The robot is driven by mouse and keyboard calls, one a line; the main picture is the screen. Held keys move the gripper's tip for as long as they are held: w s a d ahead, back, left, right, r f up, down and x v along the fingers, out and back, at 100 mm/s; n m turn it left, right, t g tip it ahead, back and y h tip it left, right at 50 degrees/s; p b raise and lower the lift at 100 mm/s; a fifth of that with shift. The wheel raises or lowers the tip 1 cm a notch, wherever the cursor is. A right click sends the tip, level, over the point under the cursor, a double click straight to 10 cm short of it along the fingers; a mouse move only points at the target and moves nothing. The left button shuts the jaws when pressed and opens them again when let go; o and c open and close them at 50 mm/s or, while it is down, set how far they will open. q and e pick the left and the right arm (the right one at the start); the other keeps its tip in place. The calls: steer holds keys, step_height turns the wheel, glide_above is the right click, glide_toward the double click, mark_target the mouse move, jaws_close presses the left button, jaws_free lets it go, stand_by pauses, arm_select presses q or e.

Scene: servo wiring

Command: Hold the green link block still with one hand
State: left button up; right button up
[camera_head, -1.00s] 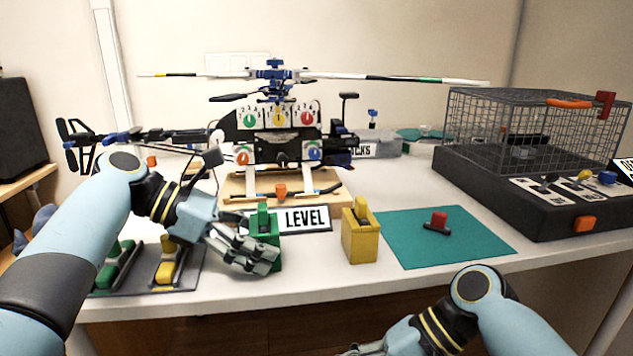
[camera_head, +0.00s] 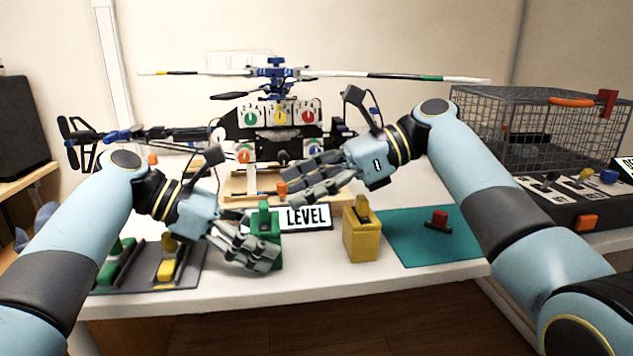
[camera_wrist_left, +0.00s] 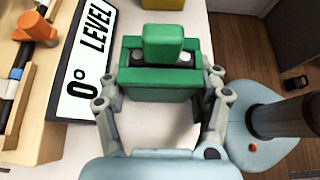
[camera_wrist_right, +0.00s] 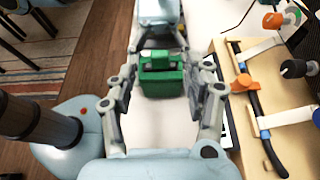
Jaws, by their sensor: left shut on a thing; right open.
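The green link block (camera_head: 264,222) stands upright on the white table, left of the LEVEL sign. It has a raised green tab on top. My left gripper (camera_head: 262,252) is shut on the block, and in the left wrist view (camera_wrist_left: 160,88) its fingers press the block's two sides. My right gripper (camera_head: 290,182) is open and empty, above and to the right of the block. In the right wrist view the green block (camera_wrist_right: 163,75) shows between and beyond the open fingers, with my left gripper behind it.
The LEVEL sign (camera_head: 318,218) and a yellow block (camera_head: 361,236) stand right of the green block. A model helicopter (camera_head: 278,120) on a wooden base is behind. A teal mat (camera_head: 440,250) holds a red-topped piece. A wire cage box (camera_head: 540,135) is far right.

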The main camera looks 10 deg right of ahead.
mark_target(272, 222)
steer(key=x, duration=0.5)
steer(key=shift+a+f, duration=0.1)
steer(key=shift+a, duration=0.05)
steer(key=shift+s+f, duration=0.1)
steer(key=shift+s, duration=0.05)
jaws_close()
stand_by(0.4)
